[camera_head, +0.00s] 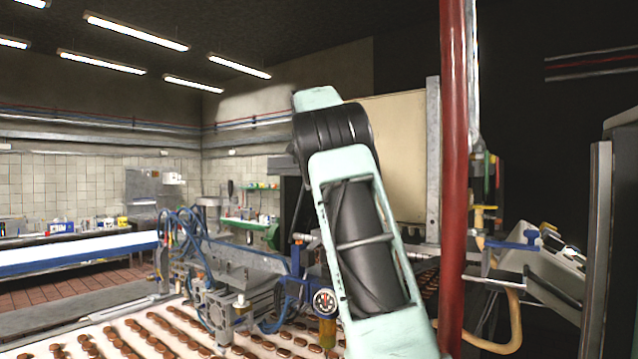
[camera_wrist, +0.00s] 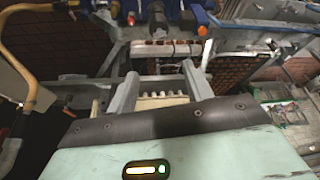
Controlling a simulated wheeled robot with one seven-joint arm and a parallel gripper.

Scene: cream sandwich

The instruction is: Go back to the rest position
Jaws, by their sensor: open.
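My gripper (camera_wrist: 160,88) shows in the wrist view with its two grey fingers spread apart. Nothing is held between them. Several small pale pieces (camera_wrist: 163,97) show beyond the gap between the fingers, apart from them as far as I can tell. My arm (camera_head: 360,220) rises through the middle of the head view, with pale green covers and black joints. The gripper itself cannot be made out in the head view. The conveyor (camera_head: 100,330) at the bottom left of the head view carries rows of brown biscuits.
A red vertical pipe (camera_head: 455,150) stands just right of my arm. Machinery with blue hoses (camera_head: 185,235) and a pressure gauge (camera_head: 325,301) is left of the arm. A grey panel edge (camera_head: 598,240) is at the far right. A yellow bent tube (camera_wrist: 22,75) is at left in the wrist view.

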